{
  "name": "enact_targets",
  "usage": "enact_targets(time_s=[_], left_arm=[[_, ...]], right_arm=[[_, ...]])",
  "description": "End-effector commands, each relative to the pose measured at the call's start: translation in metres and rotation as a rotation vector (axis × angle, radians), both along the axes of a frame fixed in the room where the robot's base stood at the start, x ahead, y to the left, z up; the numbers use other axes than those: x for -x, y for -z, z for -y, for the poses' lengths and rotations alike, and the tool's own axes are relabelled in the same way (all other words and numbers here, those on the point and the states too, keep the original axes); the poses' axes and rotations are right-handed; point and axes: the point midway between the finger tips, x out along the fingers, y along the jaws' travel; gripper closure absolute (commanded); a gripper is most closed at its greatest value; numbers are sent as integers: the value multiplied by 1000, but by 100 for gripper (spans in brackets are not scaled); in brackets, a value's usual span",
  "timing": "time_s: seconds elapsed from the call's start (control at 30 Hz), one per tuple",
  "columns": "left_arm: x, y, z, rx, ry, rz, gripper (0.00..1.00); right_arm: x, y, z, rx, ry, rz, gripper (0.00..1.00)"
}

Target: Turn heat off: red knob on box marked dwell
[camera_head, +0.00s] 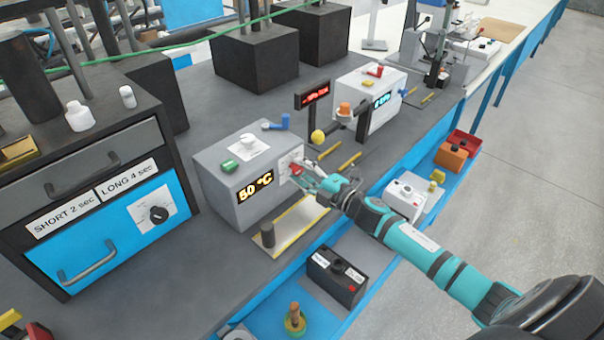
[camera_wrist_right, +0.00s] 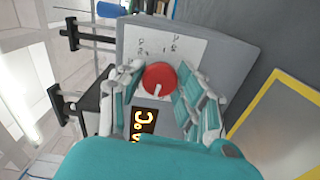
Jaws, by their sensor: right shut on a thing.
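A grey box (camera_head: 220,193) with an orange "50 °C" display stands on the dark bench. A red knob (camera_head: 296,167) sits on a white plate on its right-hand face. The knob (camera_wrist_right: 159,77) shows a white pointer line in the right wrist view, where the plate's small marks are too blurred to read. My right gripper (camera_head: 303,174) reaches this face from the right and is shut on the red knob, with teal fingers (camera_wrist_right: 160,85) on both sides of it. I cannot read "dwell" on this box. My left gripper is not in view.
A cabinet (camera_head: 100,215) labelled "SHORT 2 sec" and "LONG 4 sec" with a black knob (camera_head: 159,214) stands at left. Another white box (camera_head: 356,88) with displays stands behind. A yellow-edged plate (camera_head: 290,226) lies near my gripper. A blue lower shelf holds several small boxes.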

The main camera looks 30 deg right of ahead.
Motion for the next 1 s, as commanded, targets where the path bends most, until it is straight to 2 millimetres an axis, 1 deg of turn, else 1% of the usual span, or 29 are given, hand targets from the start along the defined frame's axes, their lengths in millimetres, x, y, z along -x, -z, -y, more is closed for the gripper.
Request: enact_targets(time_s=[0.03, 0.3, 0.8, 0.83, 1.0], left_arm=[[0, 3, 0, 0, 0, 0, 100], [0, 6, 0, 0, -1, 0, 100], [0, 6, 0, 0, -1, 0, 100], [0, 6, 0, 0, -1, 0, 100], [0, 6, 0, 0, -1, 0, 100]], right_arm=[[1, 3, 0, 23, -1, 6, 98], [1, 2, 0, 101, -1, 32, 98], [1, 2, 0, 118, -1, 37, 98], [1, 2, 0, 119, -1, 36, 63], [1, 2, 0, 117, -1, 38, 42]])
